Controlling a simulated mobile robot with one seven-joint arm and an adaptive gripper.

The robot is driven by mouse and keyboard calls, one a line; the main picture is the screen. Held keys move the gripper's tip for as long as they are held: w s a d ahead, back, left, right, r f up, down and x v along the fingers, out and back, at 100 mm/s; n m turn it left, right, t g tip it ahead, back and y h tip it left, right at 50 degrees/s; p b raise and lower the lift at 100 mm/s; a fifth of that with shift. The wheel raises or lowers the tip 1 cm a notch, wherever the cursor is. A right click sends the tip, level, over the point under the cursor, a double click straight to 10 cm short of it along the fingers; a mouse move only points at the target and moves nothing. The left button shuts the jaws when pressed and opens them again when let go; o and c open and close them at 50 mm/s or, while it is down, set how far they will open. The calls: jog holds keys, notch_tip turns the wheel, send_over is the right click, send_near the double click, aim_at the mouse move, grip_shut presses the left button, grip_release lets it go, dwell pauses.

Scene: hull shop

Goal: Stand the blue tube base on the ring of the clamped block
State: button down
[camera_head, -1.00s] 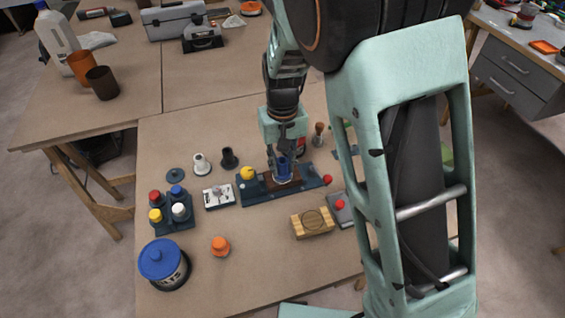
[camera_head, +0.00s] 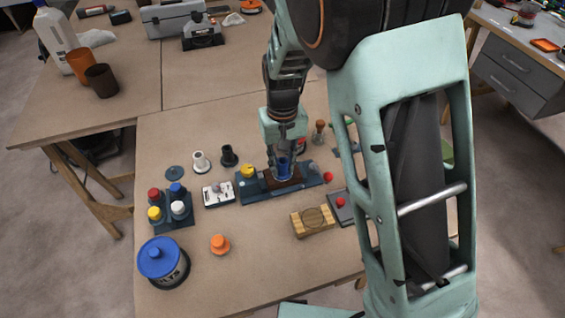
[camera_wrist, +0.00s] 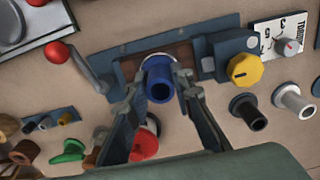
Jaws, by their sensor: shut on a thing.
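The blue tube base (camera_head: 283,168) is held between the fingers of my gripper (camera_head: 286,152), above the brown clamped block (camera_head: 299,181). In the wrist view, the blue tube base (camera_wrist: 159,80) shows its open end between the two fingertips (camera_wrist: 158,90). The brown block (camera_wrist: 186,51) lies behind it in a dark blue clamp fixture (camera_wrist: 130,47). A pale rim shows around the tube's far end. The tube covers most of the ring, so I cannot tell whether they touch. The tube looks about upright in the head view.
The fixture has a yellow knob (camera_head: 248,170) and a red-ended handle (camera_head: 328,177). Black (camera_head: 228,155) and white (camera_head: 200,161) flanged tubes stand at left. A wooden block (camera_head: 313,220) and an orange knob (camera_head: 220,244) are in front. Bare table lies between them.

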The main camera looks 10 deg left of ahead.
jog(key=c, duration=2)
grip_release()
jog(key=shift+o, duration=0.2)
jog(key=shift+r, duration=0.1)
notch_tip(320, 180, up, 11)
jog(key=p, duration=0.8)
